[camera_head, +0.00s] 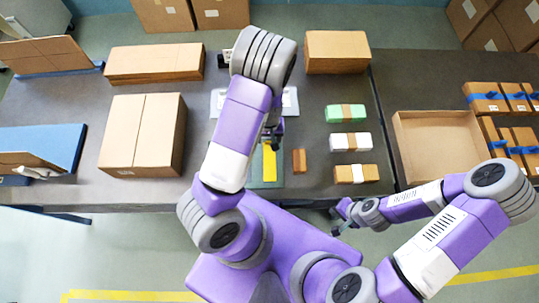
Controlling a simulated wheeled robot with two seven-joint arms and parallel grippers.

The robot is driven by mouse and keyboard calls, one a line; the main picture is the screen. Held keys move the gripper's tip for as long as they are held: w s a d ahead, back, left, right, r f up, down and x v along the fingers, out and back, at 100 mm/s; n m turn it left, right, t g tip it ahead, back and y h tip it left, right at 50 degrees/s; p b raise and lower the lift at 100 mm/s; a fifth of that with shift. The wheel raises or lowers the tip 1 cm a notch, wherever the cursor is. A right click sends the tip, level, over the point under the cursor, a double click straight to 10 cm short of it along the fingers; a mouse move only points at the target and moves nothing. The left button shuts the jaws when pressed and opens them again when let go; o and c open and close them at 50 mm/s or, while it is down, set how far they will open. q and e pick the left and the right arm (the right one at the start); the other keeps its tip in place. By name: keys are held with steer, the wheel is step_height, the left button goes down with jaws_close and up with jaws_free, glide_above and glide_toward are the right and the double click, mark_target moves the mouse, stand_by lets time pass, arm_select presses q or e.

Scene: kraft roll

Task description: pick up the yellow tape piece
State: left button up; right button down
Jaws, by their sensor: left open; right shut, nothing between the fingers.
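The yellow tape piece (269,163) is a narrow yellow strip. It lies on a greenish pad (258,182) near the front edge of the table. My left gripper (271,146) is open and points down at the far end of the strip. It hides part of that end, and I cannot tell whether it touches the strip. My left forearm covers the area left of the pad. My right gripper (338,220) is shut and empty, off the table's front edge, to the right of the strip.
A small brown block (299,160) lies just right of the pad. Green (346,114), white (350,142) and brown (356,174) banded packs stand further right. A large closed carton (143,135) is at left, an open box (437,146) at right.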

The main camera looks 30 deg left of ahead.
arm_select(q)
steer(key=shift+f, duration=0.6)
jaws_close()
step_height(320, 180, up, 9)
steer(key=p, duration=0.3)
steer(key=w+d+r+m+b, duration=0.1)
steer(key=w+d+m+b, duration=0.2)
steer(key=d+m+b, duration=0.2)
steer(key=shift+d+r+m, duration=0.25)
steer(key=shift+m, duration=0.35)
